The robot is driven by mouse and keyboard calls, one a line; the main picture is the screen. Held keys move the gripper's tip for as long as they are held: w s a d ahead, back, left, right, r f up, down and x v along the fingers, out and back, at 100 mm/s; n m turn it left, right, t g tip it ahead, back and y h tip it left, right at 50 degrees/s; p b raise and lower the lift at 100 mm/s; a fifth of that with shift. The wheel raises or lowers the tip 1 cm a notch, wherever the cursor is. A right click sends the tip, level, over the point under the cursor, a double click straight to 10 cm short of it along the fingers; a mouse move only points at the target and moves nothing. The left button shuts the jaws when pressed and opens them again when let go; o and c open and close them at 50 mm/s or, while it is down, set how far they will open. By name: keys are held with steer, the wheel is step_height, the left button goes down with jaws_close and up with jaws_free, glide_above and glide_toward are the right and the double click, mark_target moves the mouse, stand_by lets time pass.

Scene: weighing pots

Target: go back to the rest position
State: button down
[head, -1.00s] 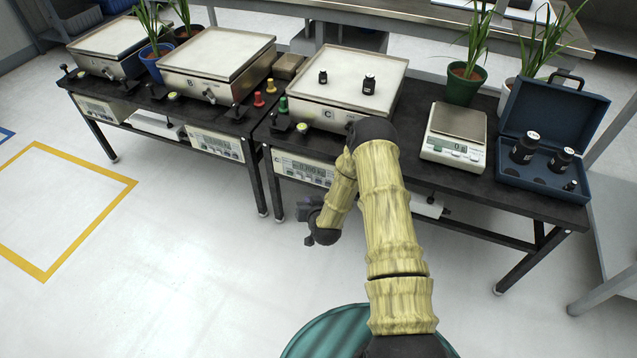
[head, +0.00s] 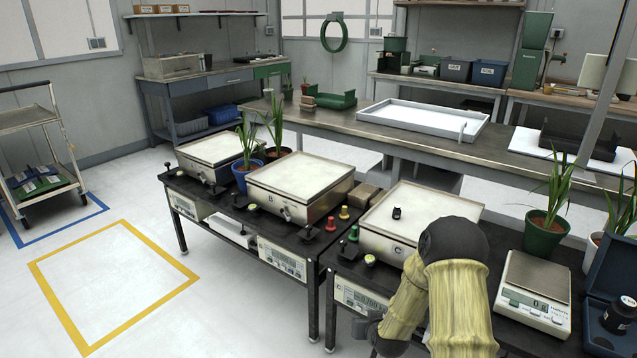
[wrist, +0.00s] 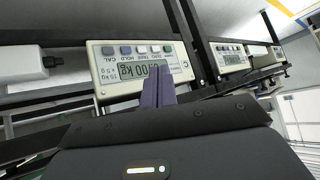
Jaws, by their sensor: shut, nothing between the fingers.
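My gripper (wrist: 158,88) is shut and empty in the wrist view, its two fingers together in front of the display panel of scale C (wrist: 140,66). The fingertips cover part of the readout. In the head view my gripper (head: 366,328) is small and partly hidden by my arm, low in front of the bench. Scale C (head: 376,231) has a small black weight (head: 396,213) upright on its plate. My arm covers the right part of that plate, so what stands there is hidden.
Scale B (head: 290,178) and another large scale (head: 212,146) stand left along the black bench. A small balance (head: 534,290), a potted plant (head: 543,235) and a blue weight case (head: 608,270) stand right. The floor inside the yellow square (head: 110,280) is clear.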

steer(key=s+d+r+g+h+p, duration=0.1)
steer(key=s+r+g, duration=0.2)
steer(key=s+r, duration=0.85)
steer(key=s+d+r+g, duration=0.1)
steer(key=s+r+g, duration=0.3)
steer(key=s+r, duration=0.75)
steer(key=w+p+v, duration=0.2)
steer(key=p+v, duration=1.5)
steer(key=p, duration=0.2)
steer(key=w+r+p+v, duration=0.1)
steer(key=w+p+v, duration=0.2)
steer(key=p+v, duration=1.5)
steer(key=shift+a+p, duration=0.4)
steer(key=shift+a, duration=0.05)
steer(key=shift+s, duration=0.15)
steer(key=shift+f, duration=0.1)
